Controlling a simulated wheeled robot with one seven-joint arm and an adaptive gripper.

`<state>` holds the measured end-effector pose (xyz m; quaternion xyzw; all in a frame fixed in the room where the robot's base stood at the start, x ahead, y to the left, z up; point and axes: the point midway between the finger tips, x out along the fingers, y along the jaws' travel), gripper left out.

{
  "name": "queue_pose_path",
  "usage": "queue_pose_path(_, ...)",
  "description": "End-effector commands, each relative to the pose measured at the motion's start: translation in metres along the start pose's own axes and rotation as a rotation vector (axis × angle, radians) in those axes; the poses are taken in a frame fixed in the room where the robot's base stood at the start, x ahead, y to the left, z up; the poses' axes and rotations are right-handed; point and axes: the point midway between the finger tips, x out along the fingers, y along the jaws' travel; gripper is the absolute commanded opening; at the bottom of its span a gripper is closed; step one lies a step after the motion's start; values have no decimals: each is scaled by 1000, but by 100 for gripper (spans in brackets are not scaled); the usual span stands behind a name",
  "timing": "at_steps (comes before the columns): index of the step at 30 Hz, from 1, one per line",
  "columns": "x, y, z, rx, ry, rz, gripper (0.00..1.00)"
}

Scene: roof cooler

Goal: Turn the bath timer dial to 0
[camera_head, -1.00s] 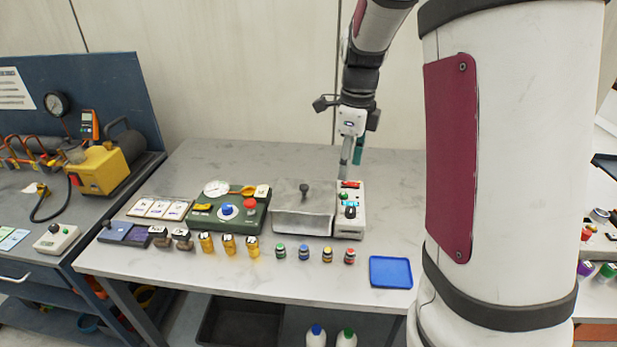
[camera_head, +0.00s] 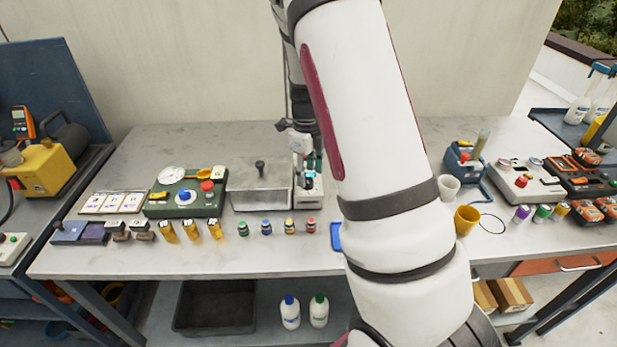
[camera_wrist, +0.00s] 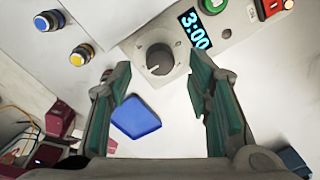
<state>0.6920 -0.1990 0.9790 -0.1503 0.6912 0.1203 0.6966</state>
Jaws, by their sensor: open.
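The bath timer dial (camera_wrist: 158,58) is a dark grey round knob on a pale square plate in the wrist view. A lit display (camera_wrist: 194,30) beside it reads 3:00. My gripper (camera_wrist: 160,78) is open, its green-padded fingers to the left and right of the dial, with nothing held. I cannot tell whether either finger touches the dial. In the head view, the white control panel (camera_head: 312,190) stands at the right end of the metal bath (camera_head: 258,192).
Capped vials (camera_head: 267,228) stand in a row in front of the bath. A blue tray (camera_head: 336,237) lies right of them, partly behind my arm. A green device (camera_head: 157,208) with knobs stands left of the bath. A yellow mug (camera_head: 466,220) stands at the right.

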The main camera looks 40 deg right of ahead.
Motion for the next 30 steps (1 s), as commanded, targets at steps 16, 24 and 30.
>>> queue_pose_path(16, 25, 0, 0, -1, -1, -1, 46)
queue_pose_path(24, 25, 0, 0, -1, -1, -1, 0)
queue_pose_path(30, 25, 0, 0, -8, -1, -1, 0)
